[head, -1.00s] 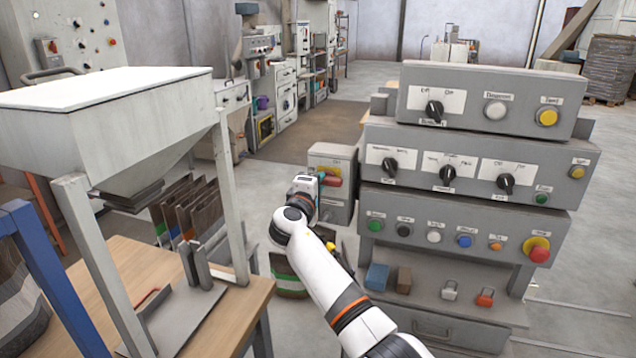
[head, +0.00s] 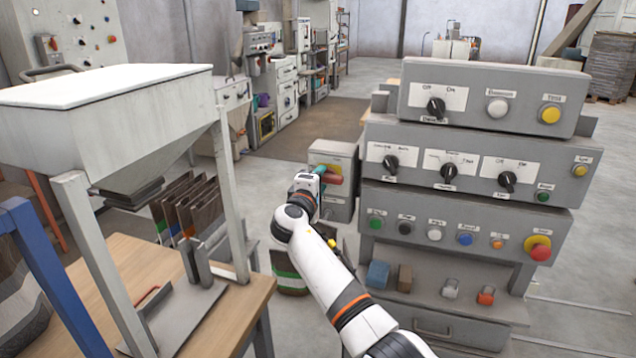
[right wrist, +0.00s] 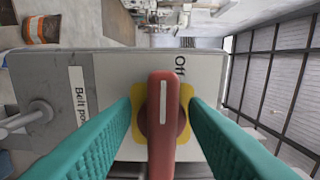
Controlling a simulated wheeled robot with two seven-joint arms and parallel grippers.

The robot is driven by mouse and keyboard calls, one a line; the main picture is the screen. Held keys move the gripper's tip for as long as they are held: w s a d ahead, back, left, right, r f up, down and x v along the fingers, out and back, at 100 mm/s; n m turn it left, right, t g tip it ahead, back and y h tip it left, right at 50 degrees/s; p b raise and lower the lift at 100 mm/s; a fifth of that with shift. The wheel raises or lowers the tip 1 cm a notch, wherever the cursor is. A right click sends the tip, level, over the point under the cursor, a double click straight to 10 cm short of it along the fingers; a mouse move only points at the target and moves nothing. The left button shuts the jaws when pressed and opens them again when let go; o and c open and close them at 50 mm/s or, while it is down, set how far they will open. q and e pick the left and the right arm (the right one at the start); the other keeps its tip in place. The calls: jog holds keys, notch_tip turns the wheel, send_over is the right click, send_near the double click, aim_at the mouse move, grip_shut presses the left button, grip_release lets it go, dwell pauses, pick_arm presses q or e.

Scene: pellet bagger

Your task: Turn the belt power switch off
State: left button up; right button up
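The belt power switch is a red rotary handle (right wrist: 163,125) with a white stripe, on a yellow plate (right wrist: 138,118). In the right wrist view it lies lengthwise up the picture, its upper end close to the word "Off". A partly hidden "Belt po…" label (right wrist: 79,105) is on the same grey box. My right gripper (right wrist: 162,108) has one teal finger on each side of the handle, with a visible gap on both sides. In the head view the grey switch box (head: 338,207) stands beyond my right gripper (head: 324,175), which partly covers the handle. My left gripper is out of view.
A grey control panel (head: 480,140) with several knobs and buttons stands right of the switch box. A hopper (head: 110,110) on a wooden bench (head: 215,330) stands at the left. A metal fitting (right wrist: 30,115) protrudes beside the switch label.

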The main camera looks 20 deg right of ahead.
jog(key=b+v, duration=0.1)
jog(key=v, duration=1.1)
jog(key=shift+b, duration=0.3)
notch_tip(320, 180, down, 15)
jog(key=n+g+y, duration=0.1)
jog(key=g+y, duration=0.1)
jog(key=y, duration=0.1)
jog(key=s+d+f+g+y, duration=0.15)
jog(key=s+f, duration=0.35)
jog(key=f, duration=0.6)
jog(key=s+f+m+g+y, duration=0.15)
jog(key=s+f, duration=0.35)
jog(key=f, duration=0.7)
jog(key=s+f+g+y, duration=0.25)
jog(key=s+f, duration=0.35)
jog(key=f, duration=0.5)
jog(key=s+d+f+m+g, duration=0.2)
jog(key=s+f, duration=0.6)
jog(key=s, duration=0.2)
jog(key=s+d+f+m+g, duration=0.1)
jog(key=s+f+m+g, duration=0.1)
jog(key=s+f, duration=0.65)
jog(key=s+d+f+m+g, duration=0.1)
jog(key=s+d+f+m, duration=0.1)
jog(key=s, duration=1.1)
jog(key=s+d+f+m+g+y, duration=0.1)
jog(key=s+d+f+m, duration=0.1)
jog(key=s, duration=1)
jog(key=shift+s+d+f, duration=0.4)
jog(key=shift+f, duration=0.1)
